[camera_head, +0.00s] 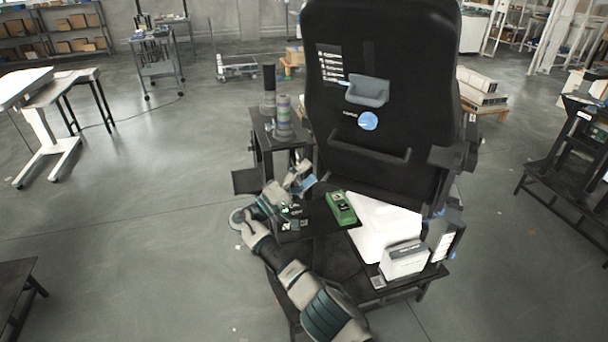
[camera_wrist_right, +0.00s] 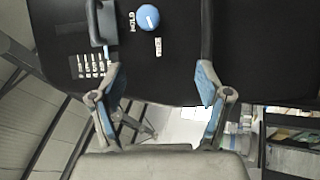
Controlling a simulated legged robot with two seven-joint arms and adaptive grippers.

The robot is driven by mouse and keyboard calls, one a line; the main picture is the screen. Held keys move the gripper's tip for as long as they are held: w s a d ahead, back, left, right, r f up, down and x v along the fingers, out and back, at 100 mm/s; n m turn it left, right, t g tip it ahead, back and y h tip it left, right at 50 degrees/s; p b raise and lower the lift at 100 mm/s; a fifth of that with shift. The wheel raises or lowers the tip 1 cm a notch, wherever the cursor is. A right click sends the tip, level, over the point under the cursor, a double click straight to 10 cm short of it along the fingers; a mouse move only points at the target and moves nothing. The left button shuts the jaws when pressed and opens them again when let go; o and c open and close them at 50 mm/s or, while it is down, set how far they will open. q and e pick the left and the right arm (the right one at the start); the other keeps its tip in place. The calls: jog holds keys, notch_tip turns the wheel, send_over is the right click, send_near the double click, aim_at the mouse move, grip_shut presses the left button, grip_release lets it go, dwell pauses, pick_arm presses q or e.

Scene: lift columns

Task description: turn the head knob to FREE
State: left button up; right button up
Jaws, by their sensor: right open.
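The head knob is a round blue disc (camera_head: 368,121) on the tall black panel (camera_head: 345,170), below a grey-blue handle (camera_head: 368,92). In the right wrist view the knob (camera_wrist_right: 148,17) shows a short white mark. Two small white labels sit beside it; one (camera_wrist_right: 158,46) seems to read FREE, the other (camera_wrist_right: 132,22) is hard to read. My right gripper (camera_head: 301,180) is low and left of the knob, apart from it. In the wrist view its blue-padded fingers (camera_wrist_right: 161,95) are spread with nothing between them. My left gripper is out of view.
A green device (camera_head: 341,207) lies on a black shelf beside my right arm. A white box (camera_head: 404,260) stands at lower right. A stand with grey cylinders (camera_head: 283,120) is left of the panel.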

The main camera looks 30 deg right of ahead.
jog(key=shift+d+f, duration=0.15)
jog(key=shift+d, duration=0.35)
notch_tip(320, 180, up, 10)
jog(key=shift+w+f, duration=0.15)
dwell(0.6)
dwell(0.4)
